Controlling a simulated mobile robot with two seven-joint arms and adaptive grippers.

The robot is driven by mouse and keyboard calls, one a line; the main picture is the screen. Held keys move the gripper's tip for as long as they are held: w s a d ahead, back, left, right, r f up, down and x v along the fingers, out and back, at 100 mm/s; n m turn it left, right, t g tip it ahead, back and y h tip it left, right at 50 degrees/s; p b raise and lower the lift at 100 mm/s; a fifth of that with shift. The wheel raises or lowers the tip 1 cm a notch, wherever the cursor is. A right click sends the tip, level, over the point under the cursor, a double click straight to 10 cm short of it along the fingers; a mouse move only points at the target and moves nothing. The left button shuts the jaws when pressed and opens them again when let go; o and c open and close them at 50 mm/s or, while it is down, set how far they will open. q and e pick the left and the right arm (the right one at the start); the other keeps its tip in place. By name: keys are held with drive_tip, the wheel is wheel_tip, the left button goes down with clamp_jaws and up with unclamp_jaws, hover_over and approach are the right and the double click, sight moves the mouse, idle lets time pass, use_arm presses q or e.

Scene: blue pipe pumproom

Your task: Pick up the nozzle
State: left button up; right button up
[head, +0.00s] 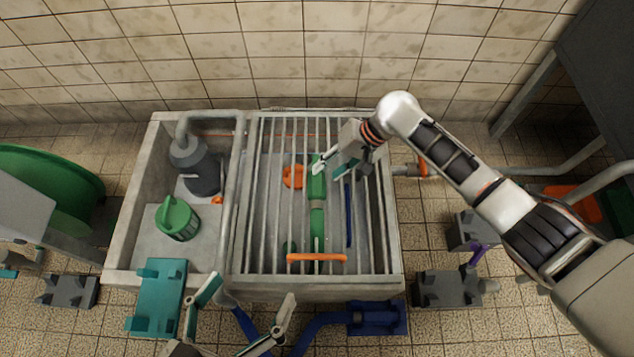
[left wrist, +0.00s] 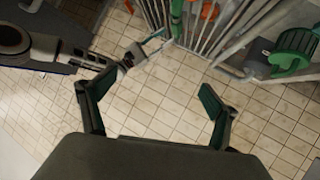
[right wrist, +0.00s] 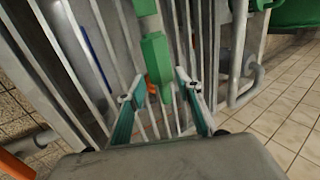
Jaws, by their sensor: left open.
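A long green piece with a pale band, which looks like the nozzle (head: 317,226), lies lengthwise at the barred grate. I cannot tell whether it rests on the bars or between them. My right gripper (head: 329,164) is over its far end. In the right wrist view, the nozzle (right wrist: 156,62) shows between and beyond the fingers of my right gripper (right wrist: 158,92), with gaps on both sides. Those fingers are partly apart and hold nothing. My left gripper (head: 245,290) is open and empty in front of the basin; its spread fingers also show in the left wrist view (left wrist: 152,98).
The grate (head: 268,262) covers the basin's right part. An orange bar (head: 316,258) crosses its near end; a blue rod (head: 348,215) is at its right. A green bucket (head: 177,218) and grey pump (head: 197,168) stand in the left part. Blue pipe (head: 377,318) lies in front.

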sight(321, 176)
drive_tip(key=x, duration=0.1)
drive_tip(key=b+x, duration=0.1)
drive_tip(key=x, duration=0.1)
drive_tip(key=b+x, duration=0.1)
drive_tip(key=shift+s+d+f, duration=0.2)
drive_tip(key=shift+s+f, duration=0.05)
drive_tip(key=shift+f, duration=0.05)
drive_tip(key=shift+w+a+f+b, duration=0.1)
drive_tip(key=shift+a+f+b, duration=0.1)
drive_tip(key=shift+b, duration=0.1)
drive_tip(key=shift+w+a+r, duration=0.1)
drive_tip(key=shift+w+r, duration=0.1)
drive_tip(key=shift+r, duration=0.05)
use_arm(q)
drive_tip(key=d+n, duration=0.1)
drive_tip(key=s+d+n, duration=0.1)
drive_tip(key=d+n, duration=0.1)
drive_tip(key=shift+f+n, duration=0.2)
drive_tip(key=shift+n, duration=0.1)
use_arm(e)
clamp_jaws()
drive_tip(key=shift+r, duration=0.1)
